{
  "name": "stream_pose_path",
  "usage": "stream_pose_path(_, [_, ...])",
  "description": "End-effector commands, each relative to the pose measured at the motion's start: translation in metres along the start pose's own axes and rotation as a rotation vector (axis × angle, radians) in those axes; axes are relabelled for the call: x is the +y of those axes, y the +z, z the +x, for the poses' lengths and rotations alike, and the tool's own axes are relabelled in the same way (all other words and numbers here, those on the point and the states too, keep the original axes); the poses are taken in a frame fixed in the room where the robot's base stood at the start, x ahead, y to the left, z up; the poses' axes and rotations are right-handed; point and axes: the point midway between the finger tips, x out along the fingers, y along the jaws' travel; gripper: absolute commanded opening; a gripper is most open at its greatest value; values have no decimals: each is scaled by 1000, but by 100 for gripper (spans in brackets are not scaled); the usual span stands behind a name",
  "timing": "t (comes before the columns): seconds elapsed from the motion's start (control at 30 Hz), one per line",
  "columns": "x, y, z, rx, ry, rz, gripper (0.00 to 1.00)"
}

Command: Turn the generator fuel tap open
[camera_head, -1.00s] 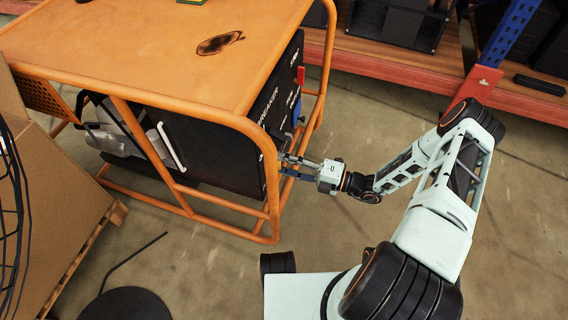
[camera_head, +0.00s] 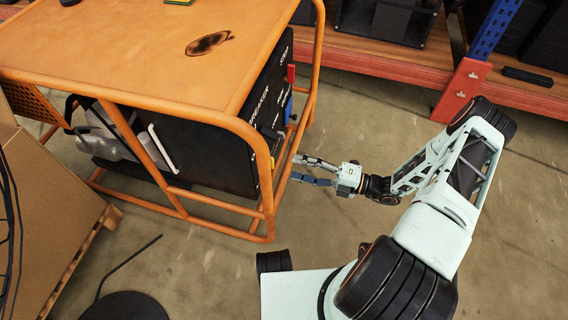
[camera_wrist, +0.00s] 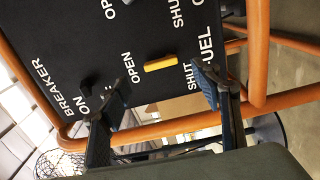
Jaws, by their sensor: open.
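The generator (camera_head: 140,75) is an orange tubular frame around a black control panel (camera_wrist: 60,40). In the wrist view a short yellow handle (camera_wrist: 160,64) lies on the panel between the words OPEN and SHUT, by the FUEL label. It appears to be the fuel tap, lying crosswise to the lettering. My gripper (camera_head: 296,168) is open and empty, just outside the frame on the panel side. In the wrist view my gripper (camera_wrist: 160,90) has its two fingertips either side of the handle in the picture, apart from it. In the head view the tap is hardly visible.
Orange frame bars (camera_wrist: 175,128) cross in front of the panel near my fingers. A dark breaker knob (camera_wrist: 86,85) sits left of the tap. A shelf rack (camera_head: 400,55) stands behind, and a cardboard box (camera_head: 45,215) is at left.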

Motion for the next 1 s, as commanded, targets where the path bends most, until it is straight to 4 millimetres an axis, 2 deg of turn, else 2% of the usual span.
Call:
stream_pose_path(0.1, [0,1,-23,-2,-1,-1,58])
stream_pose_path(0.3, [0,0,-44,0,0,0,58])
stream_pose_path(0.9, [0,0,-48,0,0,0,58])
stream_pose_path(1.0, [1,6,-52,0,-26,-25,58])
